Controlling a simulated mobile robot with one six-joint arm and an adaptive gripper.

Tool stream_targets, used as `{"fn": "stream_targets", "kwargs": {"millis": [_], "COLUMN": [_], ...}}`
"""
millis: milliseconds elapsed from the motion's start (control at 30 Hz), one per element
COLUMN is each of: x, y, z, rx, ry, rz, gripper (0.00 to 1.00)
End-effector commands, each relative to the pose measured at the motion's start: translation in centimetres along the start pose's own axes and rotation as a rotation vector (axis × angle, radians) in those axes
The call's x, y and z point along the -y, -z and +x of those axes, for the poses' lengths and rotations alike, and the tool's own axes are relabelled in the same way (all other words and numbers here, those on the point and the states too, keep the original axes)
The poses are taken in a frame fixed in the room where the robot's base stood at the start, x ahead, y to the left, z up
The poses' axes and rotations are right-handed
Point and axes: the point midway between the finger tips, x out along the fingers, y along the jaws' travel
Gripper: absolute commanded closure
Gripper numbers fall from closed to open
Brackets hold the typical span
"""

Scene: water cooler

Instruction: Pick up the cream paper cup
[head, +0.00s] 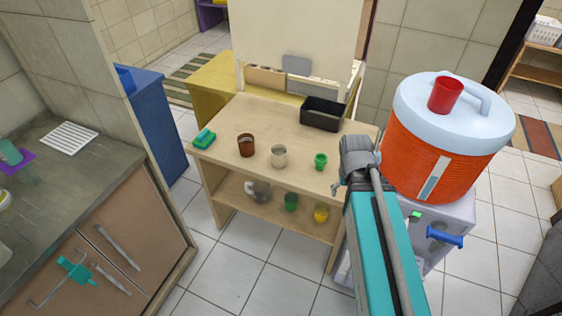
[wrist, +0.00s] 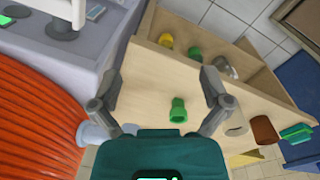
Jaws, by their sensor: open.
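The cream paper cup (head: 279,156) stands upright on the wooden table top (head: 228,125), between a brown cup and a small green cup. In the wrist view the cream cup (wrist: 237,124) shows just right of the right finger, which borders it in the picture. My gripper (wrist: 160,80) is open and empty, with its fingers spread apart. The small green cup (wrist: 178,110) appears between the fingers in that view, and contact is not visible. In the head view my gripper (head: 338,188) is mostly hidden by my arm, at the right end of the table, to the right of the cream cup.
The brown cup (head: 246,145), green sponge (head: 204,138) and black tray (head: 323,113) share the table top. A lower shelf holds a grey mug (head: 262,191), a green cup (head: 291,202) and a yellow cup (head: 321,213). An orange cooler (head: 440,150) stands close right of my arm.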

Motion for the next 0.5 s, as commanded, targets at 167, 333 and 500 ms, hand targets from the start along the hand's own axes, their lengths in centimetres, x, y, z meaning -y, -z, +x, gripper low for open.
{"fn": "stream_targets", "kwargs": {"millis": [167,333,500], "x": [1.6,3.7,6.7], "y": [2.7,5.9,9.2], "z": [2.5,4.4,5.8], "rx": [-0.007,0.0,0.033], "ry": [-0.116,-0.272,-0.447], "rz": [-0.235,-0.542,-0.868], "gripper": [0.0,0.0,0.0]}}
